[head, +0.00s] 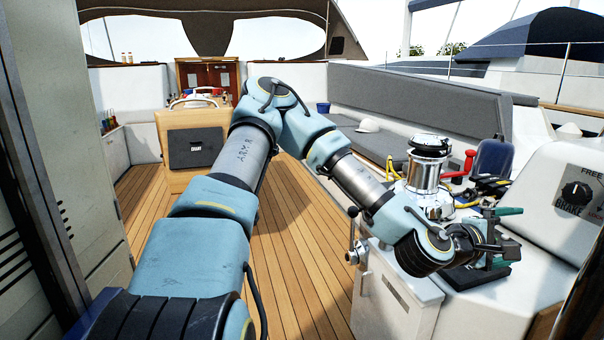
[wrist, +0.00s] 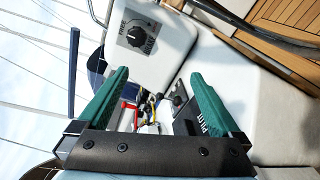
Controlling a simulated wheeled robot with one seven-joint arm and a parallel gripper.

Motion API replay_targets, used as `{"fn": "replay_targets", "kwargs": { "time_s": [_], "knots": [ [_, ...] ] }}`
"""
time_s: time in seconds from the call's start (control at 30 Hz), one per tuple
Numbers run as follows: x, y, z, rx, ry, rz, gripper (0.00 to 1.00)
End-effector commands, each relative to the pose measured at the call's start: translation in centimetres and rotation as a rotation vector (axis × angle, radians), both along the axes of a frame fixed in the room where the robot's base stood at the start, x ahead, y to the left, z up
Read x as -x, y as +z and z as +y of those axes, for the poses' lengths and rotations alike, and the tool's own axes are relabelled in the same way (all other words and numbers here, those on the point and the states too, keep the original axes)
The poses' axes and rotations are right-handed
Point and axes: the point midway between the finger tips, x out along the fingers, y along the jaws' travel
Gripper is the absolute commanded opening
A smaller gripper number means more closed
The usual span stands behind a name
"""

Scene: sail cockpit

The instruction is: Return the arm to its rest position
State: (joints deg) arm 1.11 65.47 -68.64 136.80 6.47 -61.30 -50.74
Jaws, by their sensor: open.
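My gripper (head: 508,236) is at the right of the head view, at the end of my outstretched blue arm. Its two green fingers stand apart with nothing between them. In the wrist view my gripper (wrist: 160,98) also shows open and empty. It is over the white cockpit side, close to a black box (head: 476,275); in the wrist view this box (wrist: 186,119) shows the letters PILOT and is partly hidden by a finger. I cannot tell whether the gripper touches it.
A chrome winch (head: 428,165) stands just left of the gripper, with red-handled tools (head: 468,162) behind it. A white panel with a black BRAKE knob (head: 576,194) is at the right. A grey bench (head: 400,148) lies beyond. The wooden deck (head: 290,270) is clear.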

Motion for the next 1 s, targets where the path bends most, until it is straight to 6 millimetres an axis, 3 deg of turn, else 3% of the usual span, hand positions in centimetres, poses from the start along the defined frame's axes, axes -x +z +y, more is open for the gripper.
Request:
{"fn": "replay_targets", "kwargs": {
  "time_s": [0.27,0.37,0.47,0.6,0.7,0.83,1.0],
  "knots": [
    [0.0,-3.8,2.7,-0.252,-0.11,-0.156,1.0],
    [-0.6,-5.5,4.7,-0.381,-0.16,-0.224,1.0],
    [-1.7,-7.3,8.0,-0.548,-0.22,-0.301,1.0],
    [-4.5,-8.7,15.6,-0.841,-0.308,-0.395,1.0],
    [-6.2,-8.2,22.0,-1.038,-0.363,-0.42,1.0],
    [-7.6,-5.7,30.4,-1.253,-0.416,-0.402,1.0],
    [-6.9,-0.7,40.0,-1.43,-0.462,-0.311,1.0]
  ]
}}
